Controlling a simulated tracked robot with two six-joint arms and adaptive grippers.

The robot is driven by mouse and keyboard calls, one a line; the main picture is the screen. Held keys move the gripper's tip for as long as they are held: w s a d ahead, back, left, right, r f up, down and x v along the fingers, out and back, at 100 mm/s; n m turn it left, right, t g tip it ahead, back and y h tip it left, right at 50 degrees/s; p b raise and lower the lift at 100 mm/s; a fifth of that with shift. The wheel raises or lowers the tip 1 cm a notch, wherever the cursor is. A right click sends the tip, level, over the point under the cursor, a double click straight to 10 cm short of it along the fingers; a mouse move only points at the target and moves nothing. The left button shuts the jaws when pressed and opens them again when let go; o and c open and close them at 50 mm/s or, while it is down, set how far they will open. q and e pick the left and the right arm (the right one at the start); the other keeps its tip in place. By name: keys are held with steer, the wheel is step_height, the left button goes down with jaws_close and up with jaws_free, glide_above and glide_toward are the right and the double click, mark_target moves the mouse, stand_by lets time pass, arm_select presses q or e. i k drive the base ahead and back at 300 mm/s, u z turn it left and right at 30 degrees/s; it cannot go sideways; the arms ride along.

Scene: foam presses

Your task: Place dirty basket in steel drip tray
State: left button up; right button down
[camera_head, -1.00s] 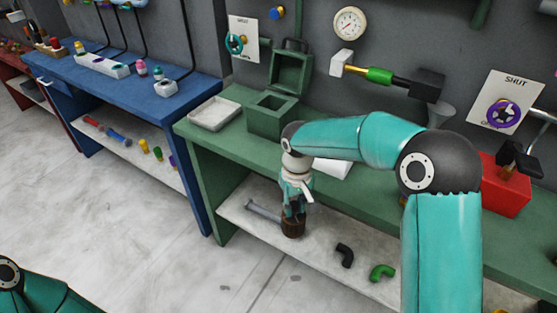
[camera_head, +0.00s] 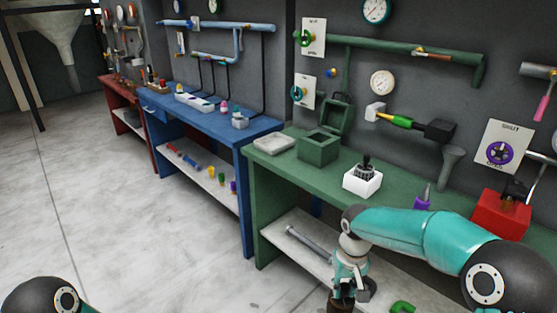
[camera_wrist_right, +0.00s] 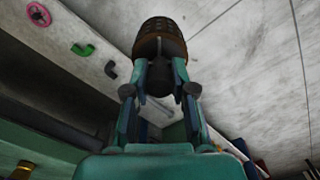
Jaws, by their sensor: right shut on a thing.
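The dirty basket (camera_head: 341,304), a dark brown cup-like thing, hangs from my right gripper (camera_head: 348,287) at the bottom of the head view, partly cut off. In the right wrist view the basket (camera_wrist_right: 160,36) shows a perforated brown wall, and my right gripper (camera_wrist_right: 160,72) is shut on it. A shallow light grey tray (camera_head: 273,145), which looks like the steel drip tray, lies on the left end of the green bench, apart from the gripper and farther away. It looks empty. My left gripper is out of view.
A green open-lidded box (camera_head: 318,148) stands just right of the tray. A white block with a dark top (camera_head: 363,179), a purple thing (camera_head: 422,198) and a red box (camera_head: 501,214) stand farther right. The lower shelf (camera_head: 290,244) holds a grey bar.

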mark_target(274, 145)
steer(key=z, duration=0.05)
steer(key=k, duration=0.15)
steer(key=u, duration=0.85)
steer(key=i, duration=1.65)
steer(key=z, duration=0.8)
